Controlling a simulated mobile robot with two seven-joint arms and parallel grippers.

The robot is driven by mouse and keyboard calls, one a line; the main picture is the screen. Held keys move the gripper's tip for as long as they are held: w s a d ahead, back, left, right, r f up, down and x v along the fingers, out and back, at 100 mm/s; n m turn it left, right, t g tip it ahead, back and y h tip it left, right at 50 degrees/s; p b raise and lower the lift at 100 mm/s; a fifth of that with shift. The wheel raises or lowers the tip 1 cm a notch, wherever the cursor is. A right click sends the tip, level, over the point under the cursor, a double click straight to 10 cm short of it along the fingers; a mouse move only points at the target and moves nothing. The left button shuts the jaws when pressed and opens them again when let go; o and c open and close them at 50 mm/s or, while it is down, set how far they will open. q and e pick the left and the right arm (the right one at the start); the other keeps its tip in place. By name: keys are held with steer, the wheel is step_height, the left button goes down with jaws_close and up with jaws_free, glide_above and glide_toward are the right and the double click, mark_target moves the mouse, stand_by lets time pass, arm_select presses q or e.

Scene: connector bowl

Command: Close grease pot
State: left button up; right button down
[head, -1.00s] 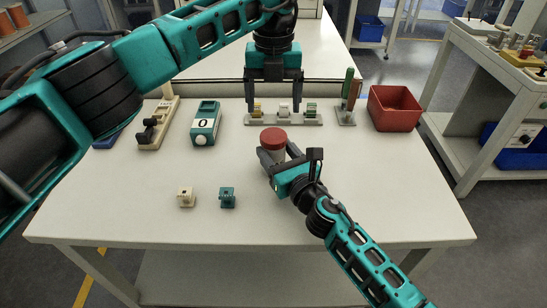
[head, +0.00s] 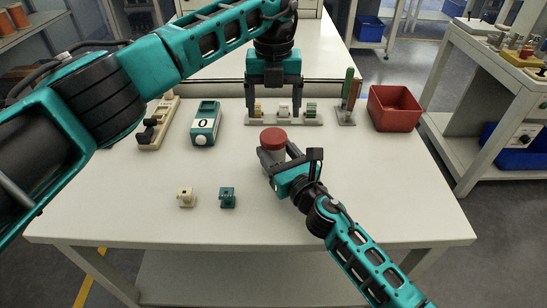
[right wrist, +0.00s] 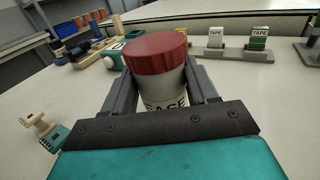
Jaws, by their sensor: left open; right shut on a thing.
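The grease pot (head: 273,153) is a pale grey pot standing on the table, with a red lid (head: 273,137) on its top. In the right wrist view the pot (right wrist: 167,98) shows part of a dark label, and the red lid (right wrist: 155,47) sits on it. Whether the lid is fully tightened cannot be told. My right gripper (head: 272,162) is shut on the pot's body, one finger on each side, below the lid. My left gripper (head: 272,116) is open and empty, pointing down behind and above the pot, apart from the lid.
A grey rack (head: 284,121) with several small pieces stands behind the pot. A red bin (head: 394,108) and a tool holder (head: 346,115) are at the back right. A teal device (head: 205,124) is at left. Two small connectors, cream (head: 186,197) and teal (head: 227,197), lie front left.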

mark_target(274, 135)
arm_select(q)
step_height(274, 135, down, 7)
steer(key=shift+r, duration=0.1)
stand_by(0.4)
steer(key=c, duration=1.1)
steer(key=m, duration=0.5)
steer(key=o, duration=1.1)
steer(key=shift+o, duration=0.2)
step_height(274, 135, up, 4)
steer(key=shift+r, duration=0.2)
